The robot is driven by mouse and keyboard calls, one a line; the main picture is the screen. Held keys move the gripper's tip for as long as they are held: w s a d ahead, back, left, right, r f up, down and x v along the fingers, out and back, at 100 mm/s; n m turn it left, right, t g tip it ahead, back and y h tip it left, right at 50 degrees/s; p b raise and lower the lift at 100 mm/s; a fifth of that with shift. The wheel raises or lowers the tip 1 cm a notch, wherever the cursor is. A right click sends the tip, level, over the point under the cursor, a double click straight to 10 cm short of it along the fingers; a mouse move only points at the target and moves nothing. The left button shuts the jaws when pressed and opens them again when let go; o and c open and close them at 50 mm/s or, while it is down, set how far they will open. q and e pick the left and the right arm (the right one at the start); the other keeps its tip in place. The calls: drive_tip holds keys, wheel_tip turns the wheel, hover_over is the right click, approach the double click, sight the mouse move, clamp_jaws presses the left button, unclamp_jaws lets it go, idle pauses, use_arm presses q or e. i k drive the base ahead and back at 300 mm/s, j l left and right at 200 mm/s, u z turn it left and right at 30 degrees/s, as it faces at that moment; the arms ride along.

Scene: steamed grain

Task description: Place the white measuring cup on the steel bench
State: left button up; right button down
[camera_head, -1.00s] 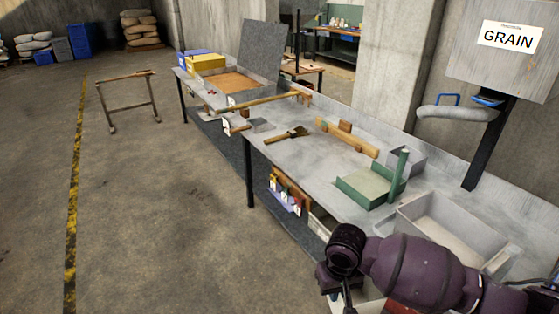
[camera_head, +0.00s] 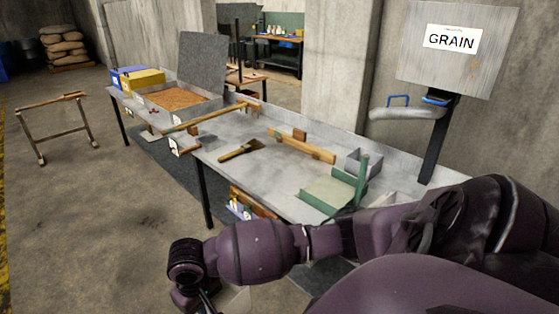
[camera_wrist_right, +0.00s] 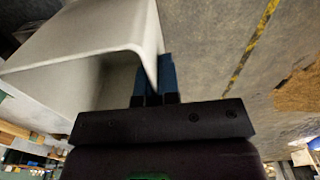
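The white measuring cup (camera_wrist_right: 100,35) fills the upper left of the right wrist view, large and box-like with its hollow side showing. My right gripper (camera_wrist_right: 155,75) has its blue fingers together on the cup's wall. In the head view a pale bit of the cup (camera_head: 236,300) shows at the bottom edge, beside my right gripper (camera_head: 208,303), mostly hidden or out of frame. The cup is in front of the steel bench (camera_head: 265,178), off its top. My left gripper is not in view.
On the bench lie a brush (camera_head: 241,150), a wooden bar (camera_head: 303,147), a green tray with a post (camera_head: 328,194) and a grey box (camera_head: 362,164). A long-handled tool (camera_head: 205,117) lies farther left. Bare top shows between the brush and green tray.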

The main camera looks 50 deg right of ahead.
sight(285, 169)
drive_tip(key=i+l, duration=0.2)
drive_tip(key=i, duration=0.25)
drive_tip(key=i+l, duration=0.2)
drive_tip(key=i, duration=0.3)
drive_tip(key=i+l, duration=0.25)
drive_tip(key=i, duration=0.2)
drive_tip(key=i+l, duration=0.2)
drive_tip(key=i, duration=0.25)
drive_tip(key=i+z, duration=0.25)
drive_tip(key=i, duration=0.3)
drive_tip(key=i+j+z, duration=0.2)
drive_tip(key=i, duration=0.3)
drive_tip(key=i+l+z, duration=0.1)
drive_tip(key=i+z, duration=0.8)
drive_tip(key=j+z, duration=0.1)
drive_tip(key=z, duration=1.3)
drive_tip(key=k+l, duration=0.05)
drive_tip(key=l, duration=0.05)
